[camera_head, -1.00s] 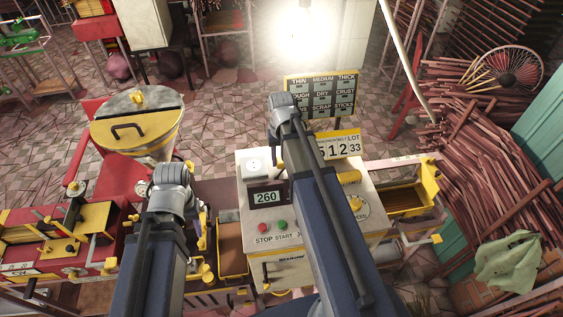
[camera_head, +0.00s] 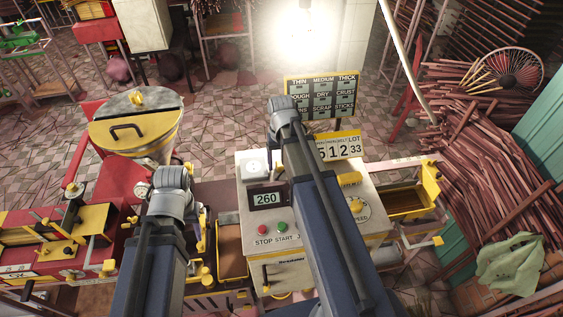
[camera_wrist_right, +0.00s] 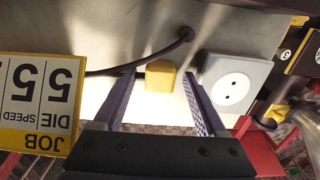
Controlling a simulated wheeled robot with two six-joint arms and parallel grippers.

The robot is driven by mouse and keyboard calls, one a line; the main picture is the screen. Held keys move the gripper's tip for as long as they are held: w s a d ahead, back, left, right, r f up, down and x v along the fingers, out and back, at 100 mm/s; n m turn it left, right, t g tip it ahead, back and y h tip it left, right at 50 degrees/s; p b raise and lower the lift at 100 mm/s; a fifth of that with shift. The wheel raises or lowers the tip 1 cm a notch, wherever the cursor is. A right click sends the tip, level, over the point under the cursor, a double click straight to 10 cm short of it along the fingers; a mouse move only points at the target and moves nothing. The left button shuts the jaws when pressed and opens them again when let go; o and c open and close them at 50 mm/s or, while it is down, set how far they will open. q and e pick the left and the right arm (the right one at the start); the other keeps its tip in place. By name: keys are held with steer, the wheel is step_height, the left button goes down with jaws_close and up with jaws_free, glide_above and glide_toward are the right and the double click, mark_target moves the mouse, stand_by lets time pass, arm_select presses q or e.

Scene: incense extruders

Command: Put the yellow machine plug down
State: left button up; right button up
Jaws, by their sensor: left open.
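The yellow plug (camera_wrist_right: 160,77) is a small block against the pale machine surface in the right wrist view. My right gripper (camera_wrist_right: 159,73) is open, its two fingers on either side of the plug with a visible gap to each. A dark cable (camera_wrist_right: 135,68) passes behind one finger; whether it joins the plug is hidden. A socket (camera_wrist_right: 232,87) with two holes sits to the right of the plug. In the head view my right arm (camera_head: 310,165) reaches over the control box (camera_head: 262,225) and hides the plug. My left gripper (camera_head: 172,190) is over the left side, its fingertips hidden.
A job sign (camera_wrist_right: 40,105) stands left of the right gripper. A yellow-lidded hopper (camera_head: 137,128) and a red machine (camera_head: 45,255) are at the left. A yellow tray (camera_head: 408,203) sits right of the control box. Bundles of sticks fill the right.

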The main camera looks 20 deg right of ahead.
arm_select(q)
step_height(320, 180, up, 13)
steer(key=p, duration=1.3)
steer(key=shift+r, duration=0.15)
arm_select(e)
step_height(320, 180, up, 13)
steer(key=shift+r, duration=0.15)
steer(key=s+a+n, duration=0.3)
steer(key=s+a, duration=0.3)
steer(key=a, duration=0.4)
steer(key=s+a+n+h, duration=0.1)
steer(key=s+a+n, duration=0.2)
steer(key=s+a, duration=0.4)
steer(key=a, duration=0.4)
arm_select(q)
steer(key=shift+s, duration=0.15)
